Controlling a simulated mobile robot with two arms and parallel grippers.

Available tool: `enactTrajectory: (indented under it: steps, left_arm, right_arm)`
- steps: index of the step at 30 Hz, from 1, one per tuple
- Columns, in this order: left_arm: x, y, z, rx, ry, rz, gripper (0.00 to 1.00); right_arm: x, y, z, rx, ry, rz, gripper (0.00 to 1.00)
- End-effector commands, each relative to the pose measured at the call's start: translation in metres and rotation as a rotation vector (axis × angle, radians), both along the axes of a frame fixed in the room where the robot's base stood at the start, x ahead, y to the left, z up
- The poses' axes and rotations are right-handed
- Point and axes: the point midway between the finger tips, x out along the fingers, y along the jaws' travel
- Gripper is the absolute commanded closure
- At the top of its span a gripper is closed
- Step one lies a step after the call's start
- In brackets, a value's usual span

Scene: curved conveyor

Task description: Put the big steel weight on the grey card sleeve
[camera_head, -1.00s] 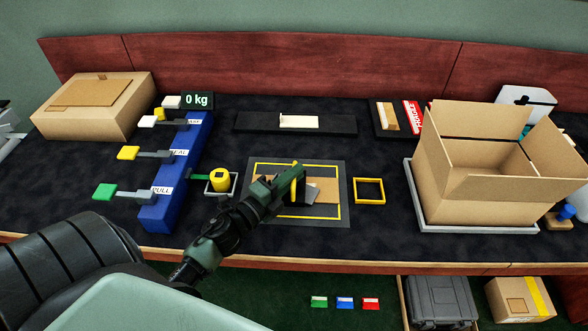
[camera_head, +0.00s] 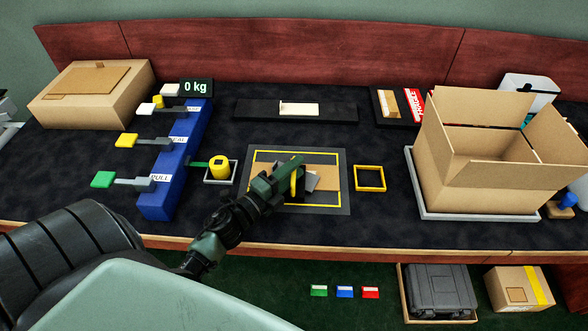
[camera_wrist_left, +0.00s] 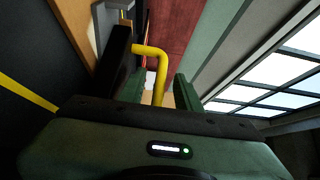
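A dark mat with a yellow outline (camera_head: 335,206) lies mid-table. A brown card piece (camera_head: 325,176) lies on it, with a small grey piece (camera_head: 312,183) beside my gripper. I cannot tell whether this grey piece is the card sleeve or part of the steel weight. My left gripper (camera_head: 294,170) is over the mat and hides part of these. In the left wrist view a bent yellow handle (camera_wrist_left: 160,78) passes between the two fingers (camera_wrist_left: 160,92), with gaps beside it. A dark block (camera_wrist_left: 114,62) stands by the handle. My right gripper is out of view.
A yellow weight-like piece (camera_head: 221,170) sits left of the mat, by a blue lever block (camera_head: 161,190). A small yellow frame (camera_head: 370,190) lies right of the mat. An open carton (camera_head: 480,175) stands on a pale tray (camera_head: 430,213). A display (camera_head: 195,87) reads 0 kg.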

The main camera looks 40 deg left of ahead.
Motion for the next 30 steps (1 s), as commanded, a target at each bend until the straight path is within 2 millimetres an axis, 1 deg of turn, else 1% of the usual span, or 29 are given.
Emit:
enactTrajectory:
  steps: [3,5,8,15,18,21,25,30]
  left_arm:
    - [0.0,0.0,0.005,0.001,0.0,0.0,0.67]
    - [-0.006,0.001,0.001,-0.001,0.002,0.0,0.67]
    - [-0.023,0.003,-0.001,-0.003,0.003,0.001,0.67]
    - [-0.075,0.01,-0.002,-0.001,0.004,0.002,0.67]
    - [-0.093,0.013,-0.001,0.0,0.003,0.002,0.67]
    - [-0.107,0.015,-0.001,-0.001,0.002,0.002,0.67]
    - [-0.117,0.016,0.001,-0.001,0.0,0.0,0.67]
    - [-0.119,0.016,0.001,0.0,0.0,0.0,0.67]
  right_arm:
    - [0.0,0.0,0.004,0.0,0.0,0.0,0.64]
    - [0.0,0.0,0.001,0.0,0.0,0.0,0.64]
    - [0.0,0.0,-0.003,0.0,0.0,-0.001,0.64]
    - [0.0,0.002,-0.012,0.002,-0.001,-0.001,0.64]
    - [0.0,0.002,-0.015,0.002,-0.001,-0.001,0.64]
    - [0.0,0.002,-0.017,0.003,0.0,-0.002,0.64]
    - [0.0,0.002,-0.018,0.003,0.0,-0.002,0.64]
    - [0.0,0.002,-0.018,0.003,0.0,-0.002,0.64]
